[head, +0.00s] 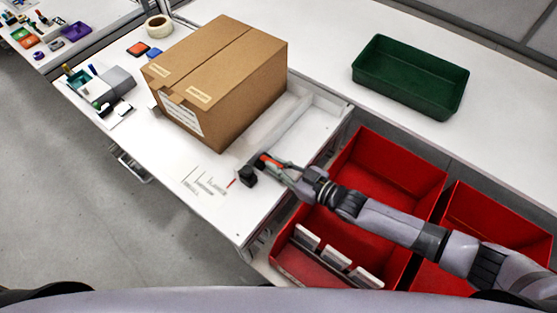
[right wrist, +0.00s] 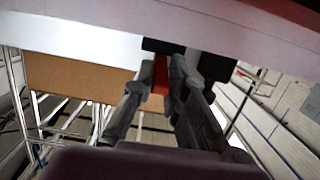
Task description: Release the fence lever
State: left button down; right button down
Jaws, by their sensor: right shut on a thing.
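The red fence lever (head: 264,158) sits by a black block (head: 248,176) at the near end of the pale fence bar (head: 282,124) on the white worktop. My right gripper (head: 270,165) reaches in from the right and is shut on the lever. In the right wrist view, the lever's red strip (right wrist: 160,75) shows between the two dark fingers (right wrist: 160,95), just below the black block (right wrist: 163,46). The fingers hide part of the lever. My left gripper is not in view.
A large cardboard box (head: 222,75) stands on the worktop (head: 160,150) beside the fence. Red bins (head: 385,165) lie below my right arm. A green tray (head: 410,75) is on the back bench. Printed scale marks (head: 205,182) lie near the front edge.

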aim_at(264, 158)
jog(key=r+g+h+p, duration=0.1)
jog(key=p, duration=0.2)
jog(key=r+g+h+p, duration=0.1)
jog(key=h+p, duration=0.1)
jog(key=p, duration=0.1)
jog(key=w+a+r+g+h+p, duration=0.1)
jog(key=h+p, duration=0.1)
jog(key=p, duration=0.2)
jog(key=shift+r+g, duration=0.25)
jog(key=shift+g, duration=0.15)
jog(key=shift+w+a+r+g+h+p, duration=0.15)
jog(key=shift+a+g+h+p, duration=0.1)
jog(key=shift+g+h+p, duration=0.25)
jog(key=shift+w+a+r+g+h+p, duration=0.1)
jog(key=shift+a+g+h+p, duration=0.15)
jog(key=shift+h, duration=0.45)
jog(key=shift+w+a+r+g+h+p, duration=0.15)
jog(key=shift+w+a+g+h, duration=0.1)
jog(key=shift+g+h, duration=0.35)
jog(key=shift+w+a+f+g+h+p, duration=0.1)
jog(key=shift+a+g+h+p, duration=0.2)
jog(key=shift+h, duration=0.4)
jog(key=shift+d+g, duration=0.1)
jog(key=shift+g, duration=0.15)
jog(key=c, duration=1.6)
grip_release()
